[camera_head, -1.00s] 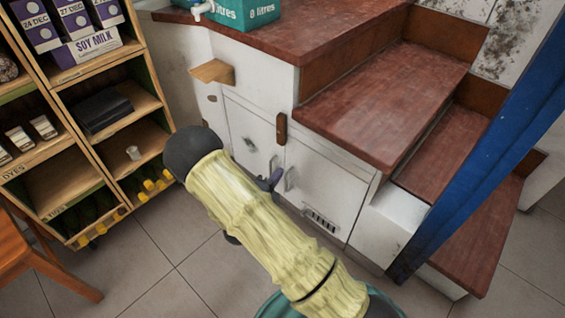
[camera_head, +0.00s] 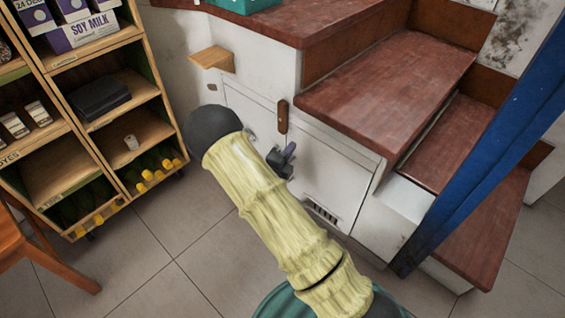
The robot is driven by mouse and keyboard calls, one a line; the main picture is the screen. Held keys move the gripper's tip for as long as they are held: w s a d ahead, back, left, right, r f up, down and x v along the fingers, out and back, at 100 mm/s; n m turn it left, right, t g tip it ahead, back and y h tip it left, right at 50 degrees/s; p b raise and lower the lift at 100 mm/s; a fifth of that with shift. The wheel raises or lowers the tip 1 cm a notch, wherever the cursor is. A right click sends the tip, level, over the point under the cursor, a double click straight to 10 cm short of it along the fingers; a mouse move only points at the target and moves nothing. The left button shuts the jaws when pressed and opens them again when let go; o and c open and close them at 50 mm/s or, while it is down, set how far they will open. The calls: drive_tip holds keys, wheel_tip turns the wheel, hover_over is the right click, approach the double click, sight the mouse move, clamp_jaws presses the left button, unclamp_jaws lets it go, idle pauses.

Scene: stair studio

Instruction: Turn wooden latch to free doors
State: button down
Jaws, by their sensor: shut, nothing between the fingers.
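The wooden latch (camera_head: 283,116) is a small brown upright bar at the top of the seam between two white doors under the stairs. It lies across the meeting edges of the left door (camera_head: 242,104) and the right door (camera_head: 325,178), which both look closed. My gripper (camera_head: 287,152), dark with a purplish finger, is shut and empty. It appears just below the latch, in front of the seam. Whether it touches the doors cannot be told. My pale arm hides the lower part of the left door.
Red-brown stair treads (camera_head: 385,80) overhang the right door. A small wooden ledge (camera_head: 213,58) juts out left of the doors. A shelf unit (camera_head: 150,130) stands at left, and a blue post (camera_head: 475,150) at right. The tiled floor (camera_head: 165,240) is clear in front.

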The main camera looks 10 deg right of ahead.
sight(283, 118)
drive_tip(key=x, duration=0.1)
drive_tip(key=b+x, duration=0.1)
drive_tip(key=x, duration=0.1)
drive_tip(key=shift+w+a+f, duration=0.15)
drive_tip(key=shift+f, duration=0.05)
drive_tip(key=shift+w+a+r+b, duration=0.1)
drive_tip(key=shift+w+a+b, duration=0.65)
drive_tip(key=shift+w+a, duration=0.15)
drive_tip(key=shift+w+a+r, duration=0.1)
drive_tip(key=shift+w+a, duration=0.1)
drive_tip(key=shift+w, duration=0.25)
